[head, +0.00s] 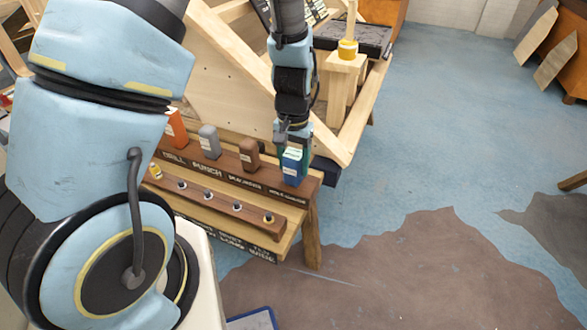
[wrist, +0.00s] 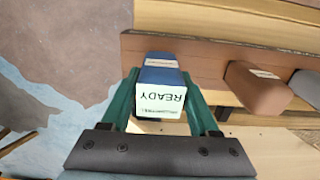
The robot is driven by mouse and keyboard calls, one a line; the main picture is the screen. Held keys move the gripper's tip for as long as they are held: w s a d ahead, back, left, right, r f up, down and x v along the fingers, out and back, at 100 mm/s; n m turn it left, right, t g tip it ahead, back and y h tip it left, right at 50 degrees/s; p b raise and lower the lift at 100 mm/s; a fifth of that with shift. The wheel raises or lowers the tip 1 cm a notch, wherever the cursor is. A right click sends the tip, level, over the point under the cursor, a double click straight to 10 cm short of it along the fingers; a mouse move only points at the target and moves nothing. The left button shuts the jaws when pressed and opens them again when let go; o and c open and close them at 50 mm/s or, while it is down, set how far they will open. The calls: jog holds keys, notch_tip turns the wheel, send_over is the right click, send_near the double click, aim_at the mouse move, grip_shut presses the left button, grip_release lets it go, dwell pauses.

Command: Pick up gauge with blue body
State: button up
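The gauge with the blue body (head: 291,170) stands upright at the right end of a brown wooden rack (head: 229,174). It has a white label; in the wrist view its top label on the blue body (wrist: 160,75) reads "READY". My gripper (head: 293,148) is directly above and around it, pointing down. In the wrist view my gripper's green fingers (wrist: 160,92) lie on both sides of the blue body, very close to it. I cannot tell whether they press on it. The gauge's lower part is hidden in the wrist view.
A brown gauge (head: 249,154) stands just left of the blue one, then a grey one (head: 210,142) and an orange one (head: 175,128). A lower rail (head: 220,203) holds several small pieces. A wooden frame (head: 240,70) rises behind. The floor to the right (head: 430,150) is open.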

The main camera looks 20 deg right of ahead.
grip_shut()
jog(key=shift+r, duration=0.15)
dwell(0.4)
notch_tip(320, 180, up, 10)
jog(key=shift+f+b, duration=0.15)
jog(key=shift+b, duration=0.6)
notch_tip(320, 180, up, 6)
jog(key=p, duration=0.5)
